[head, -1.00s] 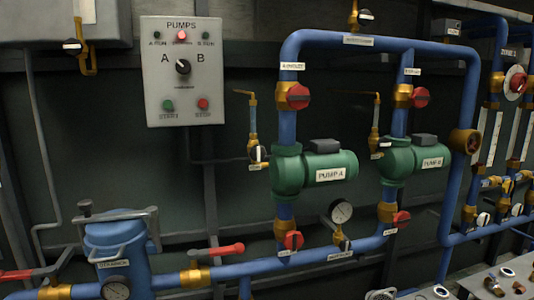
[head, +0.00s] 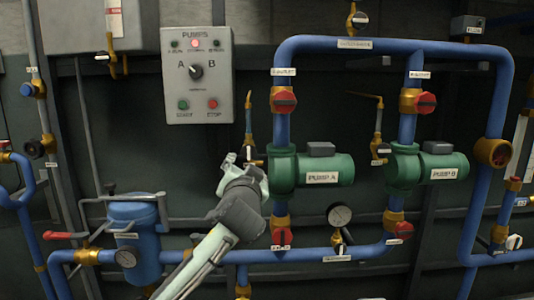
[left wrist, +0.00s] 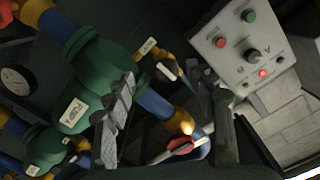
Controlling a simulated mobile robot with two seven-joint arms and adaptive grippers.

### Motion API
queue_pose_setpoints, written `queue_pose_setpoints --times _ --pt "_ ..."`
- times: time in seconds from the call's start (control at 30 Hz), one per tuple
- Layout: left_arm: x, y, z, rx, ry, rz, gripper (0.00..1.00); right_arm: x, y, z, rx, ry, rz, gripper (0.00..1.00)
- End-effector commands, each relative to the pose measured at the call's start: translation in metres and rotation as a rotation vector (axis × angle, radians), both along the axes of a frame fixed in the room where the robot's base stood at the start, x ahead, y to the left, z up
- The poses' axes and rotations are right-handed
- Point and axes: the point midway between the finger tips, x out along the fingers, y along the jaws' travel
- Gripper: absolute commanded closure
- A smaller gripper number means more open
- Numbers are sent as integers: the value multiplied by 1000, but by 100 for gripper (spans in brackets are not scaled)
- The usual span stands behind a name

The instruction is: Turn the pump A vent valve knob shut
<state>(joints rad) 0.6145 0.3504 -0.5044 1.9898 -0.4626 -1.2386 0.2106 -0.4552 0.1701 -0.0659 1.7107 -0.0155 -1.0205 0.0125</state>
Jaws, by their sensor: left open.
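Pump A (head: 322,171) is a green pump on blue pipe, with a label on its body. Its small brass vent valve with a dark and white knob stands just left of it, partly hidden by my gripper in the head view. In the left wrist view the vent valve knob (left wrist: 165,70) shows between and beyond the fingertips, apart from them as far as I can tell. My left gripper (head: 243,158) is open and empty, close in front of the valve. Its fingers (left wrist: 165,85) straddle the valve in the left wrist view. My right gripper is not in view.
The pump control box (head: 197,75) hangs above left of the gripper. Red valve handles (head: 283,101) sit above and below pump A. Pump B (head: 440,166) stands to the right. A blue strainer (head: 135,240) is at lower left.

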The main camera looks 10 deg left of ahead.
Motion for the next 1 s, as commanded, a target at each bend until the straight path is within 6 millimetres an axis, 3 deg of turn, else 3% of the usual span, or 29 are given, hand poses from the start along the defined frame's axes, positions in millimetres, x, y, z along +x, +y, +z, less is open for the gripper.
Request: queue_pose_setpoints --times 0.13,0.6,1.0 --pt "4 -1 18 12 -32 2 44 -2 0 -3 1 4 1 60" --pt "66 17 18 13 -31 3 44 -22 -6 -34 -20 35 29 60" --pt "76 20 17 10 -31 1 44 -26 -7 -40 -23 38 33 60"
